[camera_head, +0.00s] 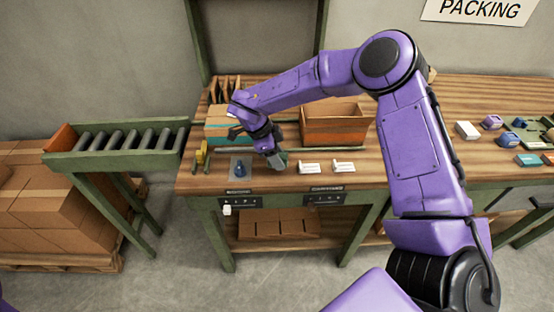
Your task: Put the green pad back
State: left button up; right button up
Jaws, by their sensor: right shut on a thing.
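My right gripper (275,162) is low over the left part of the wooden workbench (370,172), near its front edge. It is shut on a small dark green thing (283,158), which looks like the green pad; the fingers hide much of it. I cannot tell whether it touches the bench top. A dark blue stamp-like object (240,169) stands on a grey mat just left of the gripper. My left gripper is out of view.
An orange-brown open box (335,130) stands behind the white blocks, and a teal-banded carton (218,130) is at back left. Several small items, including a purple one (491,122) and a teal one (529,160), lie at far right. A roller conveyor (118,158) adjoins on the left.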

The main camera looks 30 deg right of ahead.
notch_tip(320, 180, down, 3)
jog(key=shift+r, duration=0.1)
jog(key=shift+f, duration=0.25)
jog(key=shift+f, duration=0.1)
jog(key=o, duration=0.9)
jog(key=shift+o, duration=0.2)
jog(key=shift+w+a+r, duration=0.1)
jog(key=shift+w+r, duration=0.05)
jog(key=shift+r, duration=0.35)
jog(key=b+v, duration=0.2)
jog(key=v, duration=0.9)
jog(key=shift+r, duration=0.15)
